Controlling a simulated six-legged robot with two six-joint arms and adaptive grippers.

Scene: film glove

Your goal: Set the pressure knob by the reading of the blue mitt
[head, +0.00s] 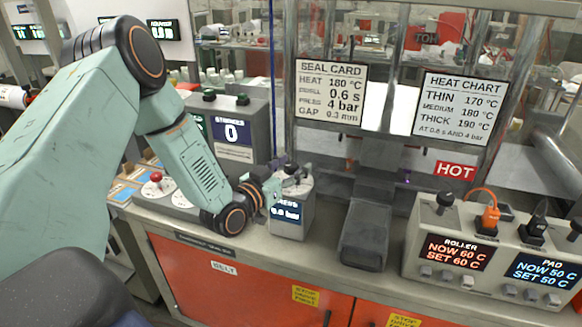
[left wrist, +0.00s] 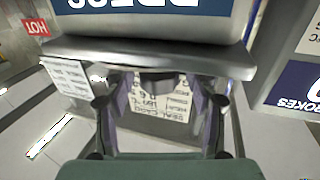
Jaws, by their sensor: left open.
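The pressure box (head: 287,212) is a small grey box on the bench with a dark blue display that seems to read 0.0 bar. Its dark knob (head: 292,181) is on top, partly hidden by my left gripper (head: 291,169). In the left wrist view the box (left wrist: 150,28) is upside down at the top. My left gripper (left wrist: 160,108) is open there, with its fingers on either side of the dark knob (left wrist: 157,84). I cannot tell whether they touch it. No blue mitt shows in either view. My right gripper is out of view.
A seal card (head: 331,97) and a heat chart (head: 459,107) hang behind the bench, with a red HOT sign (head: 455,171). A strokes counter box (head: 233,135) stands left. A roller and pad heater box (head: 480,255) stands right. A grey block (head: 366,235) lies between.

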